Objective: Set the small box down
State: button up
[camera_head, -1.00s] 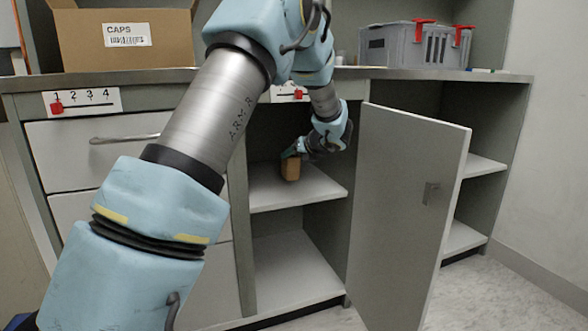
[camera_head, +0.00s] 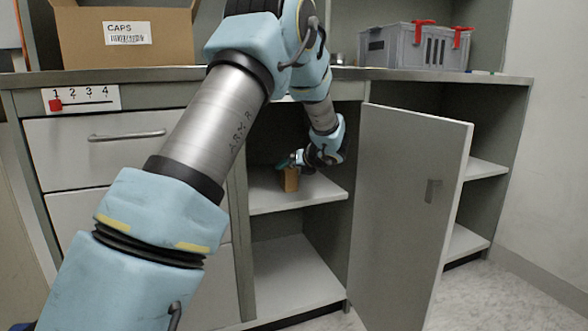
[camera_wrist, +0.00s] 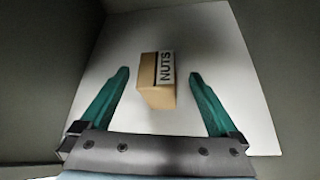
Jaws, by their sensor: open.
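The small box (camera_head: 291,180) is tan cardboard and stands on the upper shelf (camera_head: 322,190) inside the open cabinet. In the wrist view the small box (camera_wrist: 155,82) shows a white label reading NUTS and rests on the pale shelf (camera_wrist: 222,85). My gripper (camera_head: 288,163) is at the box, with my arm reaching into the cabinet. In the wrist view my gripper (camera_wrist: 158,73) is open, with one green finger on each side of the box and a visible gap to each. The box's underside is hidden.
The cabinet door (camera_head: 405,215) stands open to the right of the opening. Drawers (camera_head: 95,140) are at the left. On the counter are a large CAPS carton (camera_head: 125,50) and a grey crate (camera_head: 415,48) with red clips. A lower shelf (camera_head: 290,275) is empty.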

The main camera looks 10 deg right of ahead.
jog(key=p+v, duration=0.3)
jog(key=v, duration=0.9)
